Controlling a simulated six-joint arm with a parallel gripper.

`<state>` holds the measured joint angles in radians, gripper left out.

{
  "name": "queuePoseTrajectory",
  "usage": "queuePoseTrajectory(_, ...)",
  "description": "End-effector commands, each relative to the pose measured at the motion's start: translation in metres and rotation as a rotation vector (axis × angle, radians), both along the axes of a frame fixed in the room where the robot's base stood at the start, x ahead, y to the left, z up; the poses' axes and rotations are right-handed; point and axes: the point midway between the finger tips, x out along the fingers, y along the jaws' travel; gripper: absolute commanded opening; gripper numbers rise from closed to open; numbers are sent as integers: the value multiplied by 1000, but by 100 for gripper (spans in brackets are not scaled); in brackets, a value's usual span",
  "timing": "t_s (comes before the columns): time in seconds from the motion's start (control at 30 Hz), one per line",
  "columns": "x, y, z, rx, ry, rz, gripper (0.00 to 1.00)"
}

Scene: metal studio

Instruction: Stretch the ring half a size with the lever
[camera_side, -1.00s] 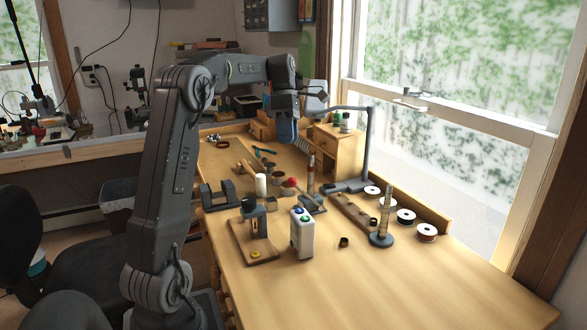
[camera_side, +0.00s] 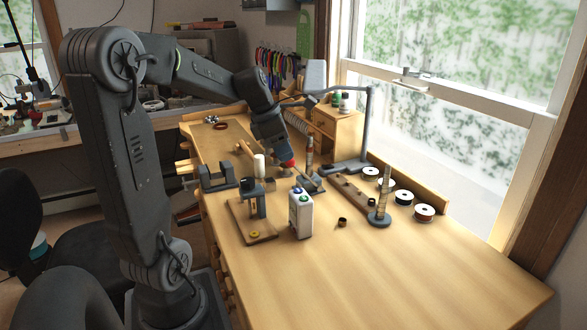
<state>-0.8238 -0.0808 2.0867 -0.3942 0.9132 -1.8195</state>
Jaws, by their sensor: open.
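My gripper (camera_side: 283,156) points down at the red knob (camera_side: 288,164), which looks like the end of a lever. Its jaws are open, close above or around the knob; I cannot tell whether they touch it. Right of it stands an upright tapered post (camera_side: 310,158) on a blue-grey base (camera_side: 313,185), apparently the stretcher. Its link to the knob is mostly hidden. A small dark ring (camera_side: 342,222) lies on the bench in front. I cannot make out whether another ring sits on the post.
A second tapered mandrel (camera_side: 380,207) stands on a round base to the right, beside a wooden strip (camera_side: 357,196) and several spools (camera_side: 425,212).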

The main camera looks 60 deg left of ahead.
Motion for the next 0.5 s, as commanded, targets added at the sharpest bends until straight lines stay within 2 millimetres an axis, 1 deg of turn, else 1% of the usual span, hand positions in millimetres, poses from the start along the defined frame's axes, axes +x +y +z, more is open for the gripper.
queuePoseTrajectory(0.03, 4, -1, -11, -5, 5, -3, 52)
queuePoseTrajectory(0.2, 16, -2, -40, -4, 5, -2, 52)
queuePoseTrajectory(0.33, 23, -2, -55, -3, 2, -1, 52)
queuePoseTrajectory(0.5, 27, -2, -64, -1, 2, -1, 52)
